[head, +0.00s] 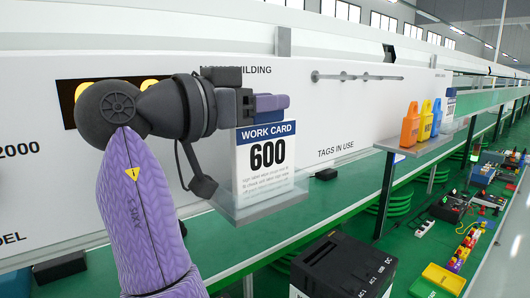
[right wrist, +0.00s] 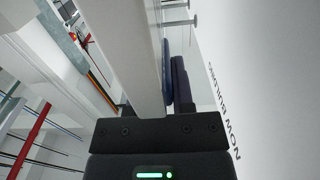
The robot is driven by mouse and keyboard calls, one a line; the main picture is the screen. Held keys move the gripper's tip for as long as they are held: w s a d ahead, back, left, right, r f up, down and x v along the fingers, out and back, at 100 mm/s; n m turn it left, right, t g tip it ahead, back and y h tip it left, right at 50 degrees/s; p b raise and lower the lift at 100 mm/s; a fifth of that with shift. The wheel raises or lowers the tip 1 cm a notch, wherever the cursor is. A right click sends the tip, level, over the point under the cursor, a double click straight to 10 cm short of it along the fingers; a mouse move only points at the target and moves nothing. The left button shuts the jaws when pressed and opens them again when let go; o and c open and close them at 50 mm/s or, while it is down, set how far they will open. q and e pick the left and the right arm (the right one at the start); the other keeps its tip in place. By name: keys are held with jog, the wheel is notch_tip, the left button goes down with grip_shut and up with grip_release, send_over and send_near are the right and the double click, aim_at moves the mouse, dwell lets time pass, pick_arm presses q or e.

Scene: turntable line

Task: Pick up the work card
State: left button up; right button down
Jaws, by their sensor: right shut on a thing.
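The work card (head: 265,160) is a white card with a blue band reading WORK CARD and a large black 600. It is upright at a clear ledge (head: 262,210) in front of the white panel. My right gripper (head: 272,102) is at the card's top edge, its purple fingers shut on it. The card's lower edge is at the ledge; I cannot tell whether it still touches. In the right wrist view the fingers (right wrist: 176,78) are close together, and their grip on the card is not clear. My left gripper is out of view.
A second ledge (head: 412,147) to the right holds orange, blue and yellow tags (head: 410,125). A bare rail (head: 355,77) is on the panel above TAGS IN USE. A black box (head: 343,268) stands at the bottom, before the green line. Colored parts lie at the right.

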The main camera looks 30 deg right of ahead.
jog(key=r, duration=0.9)
jog(key=shift+s+r, duration=0.25)
jog(key=shift+r, duration=0.05)
jog(key=s+d+b, duration=0.1)
jog(key=s+b, duration=0.7)
jog(key=s, duration=0.7)
jog(key=shift+s+r+b, duration=0.25)
jog(key=shift+b, duration=0.05)
jog(key=shift+d, duration=0.2)
